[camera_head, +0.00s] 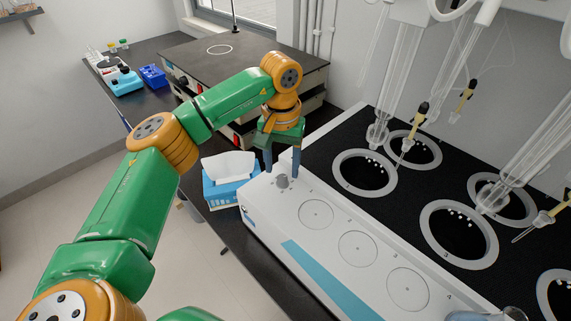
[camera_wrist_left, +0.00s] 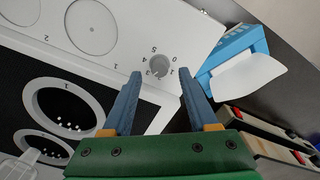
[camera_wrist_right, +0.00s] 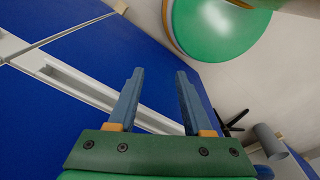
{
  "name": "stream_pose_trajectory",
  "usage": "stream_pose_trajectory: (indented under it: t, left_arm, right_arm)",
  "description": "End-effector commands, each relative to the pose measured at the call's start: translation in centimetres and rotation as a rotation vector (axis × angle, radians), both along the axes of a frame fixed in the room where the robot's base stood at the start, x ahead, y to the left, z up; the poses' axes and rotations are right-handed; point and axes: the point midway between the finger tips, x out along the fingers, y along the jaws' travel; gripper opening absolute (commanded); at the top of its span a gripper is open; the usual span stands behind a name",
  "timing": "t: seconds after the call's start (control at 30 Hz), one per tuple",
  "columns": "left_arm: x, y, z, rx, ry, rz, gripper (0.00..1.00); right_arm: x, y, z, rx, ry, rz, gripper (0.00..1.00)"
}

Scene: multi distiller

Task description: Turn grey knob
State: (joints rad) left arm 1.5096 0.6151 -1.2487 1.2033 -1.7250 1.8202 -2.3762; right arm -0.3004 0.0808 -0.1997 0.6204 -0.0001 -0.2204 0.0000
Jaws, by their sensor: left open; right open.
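The grey knob (camera_head: 282,181) sits on the white front panel of the distiller (camera_head: 262,207), at its left end. In the left wrist view the knob (camera_wrist_left: 160,66) lies beyond and between my fingertips, with printed numbers around it. My left gripper (camera_head: 282,172) is open and points down above the knob, its fingers on either side of it in the head view. It also shows in the left wrist view (camera_wrist_left: 160,72); I cannot tell whether the fingers touch the panel. My right gripper (camera_wrist_right: 158,72) is open and empty, seen only in the right wrist view.
A blue tissue box (camera_head: 222,190) stands just left of the distiller. White rings (camera_head: 365,173) and glass tubes stand on its black top, to the right. A dark-topped apparatus (camera_head: 225,55) and a blue rack (camera_head: 153,75) are further back.

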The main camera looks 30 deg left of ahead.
Motion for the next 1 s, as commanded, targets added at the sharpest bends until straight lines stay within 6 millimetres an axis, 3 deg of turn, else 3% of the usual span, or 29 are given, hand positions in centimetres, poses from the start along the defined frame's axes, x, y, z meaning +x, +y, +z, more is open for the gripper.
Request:
stream_pose_trajectory:
  t: [0.2, 0.4, 0.47, 0.63, 1.0]
  left_arm:
    - [0.0, 0.0, -2.3, 0.0, 0.001, 0.0, 0.59]
    - [0.0, 0.0, -2.5, -0.001, -0.001, 0.0, 0.59]
    - [0.0, 0.0, -2.5, -0.001, 0.0, 0.0, 0.46]
    - [0.0, 0.0, -2.5, -0.001, 0.0, 0.0, 0.0]
    - [0.0, 0.0, -2.5, -0.001, 0.0, 0.035, 0.0]
  right_arm:
    - [-0.2, 0.0, 0.8, 0.0, 0.005, 0.0, 0.5]
    - [-0.1, 0.0, 0.7, 0.001, 0.002, 0.0, 0.5]
    - [-0.1, 0.0, 0.7, 0.0, 0.001, 0.0, 0.5]
    - [0.0, 0.0, 0.7, 0.001, 0.0, 0.0, 0.5]
    - [0.0, 0.1, 0.6, 0.001, -0.001, 0.0, 0.5]
